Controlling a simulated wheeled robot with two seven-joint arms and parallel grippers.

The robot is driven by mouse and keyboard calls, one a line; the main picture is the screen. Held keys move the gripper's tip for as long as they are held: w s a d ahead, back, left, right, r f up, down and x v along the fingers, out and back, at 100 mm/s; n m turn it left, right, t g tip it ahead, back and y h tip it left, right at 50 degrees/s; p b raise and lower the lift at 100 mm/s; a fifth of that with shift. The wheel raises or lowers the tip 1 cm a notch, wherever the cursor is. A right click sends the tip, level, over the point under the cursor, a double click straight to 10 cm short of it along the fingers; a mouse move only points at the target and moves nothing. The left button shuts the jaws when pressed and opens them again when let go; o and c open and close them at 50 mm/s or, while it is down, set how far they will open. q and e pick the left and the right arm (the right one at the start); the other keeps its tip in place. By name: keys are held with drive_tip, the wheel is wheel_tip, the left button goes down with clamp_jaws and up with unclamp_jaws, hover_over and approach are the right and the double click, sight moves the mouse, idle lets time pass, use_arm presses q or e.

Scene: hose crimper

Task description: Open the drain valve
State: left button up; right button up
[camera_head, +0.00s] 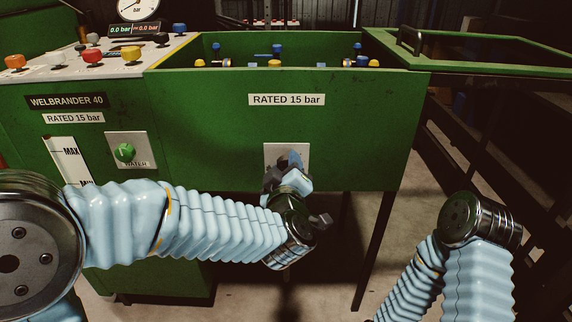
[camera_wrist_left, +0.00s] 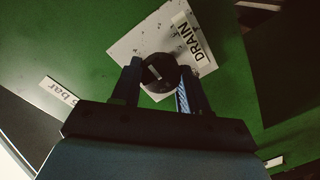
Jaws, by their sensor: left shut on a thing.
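The drain valve is a dark round knob (camera_wrist_left: 160,73) on a white plate marked DRAIN (camera_wrist_left: 194,50) in the left wrist view. The plate also shows on the front of the green tank in the head view (camera_head: 272,150), where my gripper hides the knob. My left gripper (camera_head: 285,166) is at the plate, its fingers on either side of the knob and shut on it, as the left wrist view (camera_wrist_left: 160,82) shows. A pale bar crosses the knob's face at a slant. My right gripper is out of view; only part of my right arm shows.
The green tank (camera_head: 210,120) has a RATED 15 bar label and an open lid (camera_head: 490,50) at right. A green WATER knob (camera_head: 125,152) sits left of the drain plate. Several coloured knobs and a gauge (camera_head: 138,8) stand on the panel at upper left. Floor below the tank is open between its legs.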

use_arm(q)
drive_tip(key=shift+f, duration=0.2)
drive_tip(key=o, duration=1)
drive_tip(key=shift+r, duration=0.1)
drive_tip(key=shift+o, duration=0.2)
drive_tip(key=s+r, duration=0.1)
drive_tip(key=s, duration=1.3)
drive_tip(key=shift+w, duration=0.1)
